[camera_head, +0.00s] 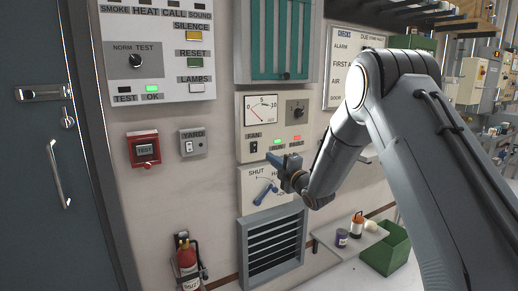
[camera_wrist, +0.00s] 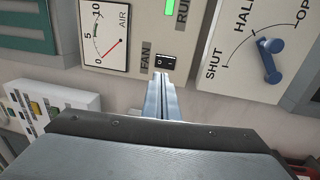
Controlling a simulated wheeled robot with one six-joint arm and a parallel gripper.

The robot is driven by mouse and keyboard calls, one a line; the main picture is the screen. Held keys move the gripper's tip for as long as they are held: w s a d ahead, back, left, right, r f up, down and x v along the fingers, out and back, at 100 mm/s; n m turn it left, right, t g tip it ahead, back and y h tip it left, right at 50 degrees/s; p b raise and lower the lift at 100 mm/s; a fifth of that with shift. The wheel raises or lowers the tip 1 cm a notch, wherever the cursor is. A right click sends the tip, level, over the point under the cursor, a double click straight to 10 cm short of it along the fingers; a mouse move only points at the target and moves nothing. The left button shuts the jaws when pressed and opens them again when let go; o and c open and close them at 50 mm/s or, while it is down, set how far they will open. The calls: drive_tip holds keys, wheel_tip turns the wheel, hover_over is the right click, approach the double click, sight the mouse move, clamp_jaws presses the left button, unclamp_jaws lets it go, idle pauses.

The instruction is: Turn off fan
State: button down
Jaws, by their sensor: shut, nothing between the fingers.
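The fan panel (camera_head: 280,127) is a beige wall box with an air gauge, a knob and a small black rocker switch (camera_head: 254,147) under the label FAN. The switch also shows in the wrist view (camera_wrist: 168,62), right at my fingertips. A green RUN light (camera_head: 277,141) is lit beside it, with a red FAULT light (camera_head: 297,139) to its right. My gripper (camera_head: 269,156) is shut and empty, its tips just below and right of the switch in the head view. In the wrist view the tips (camera_wrist: 162,75) point at the switch; I cannot tell whether they touch it.
Below the panel is a SHUT/HALF/OPEN plate with a blue lever (camera_head: 265,193), close to my gripper. A louvred vent (camera_head: 272,247) sits lower. A YARD switch (camera_head: 192,143) and red TEST box (camera_head: 144,149) are left. A fire extinguisher (camera_head: 188,264) hangs below.

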sight(254, 145)
drive_tip(key=p+x, duration=0.2)
drive_tip(key=x, duration=0.8)
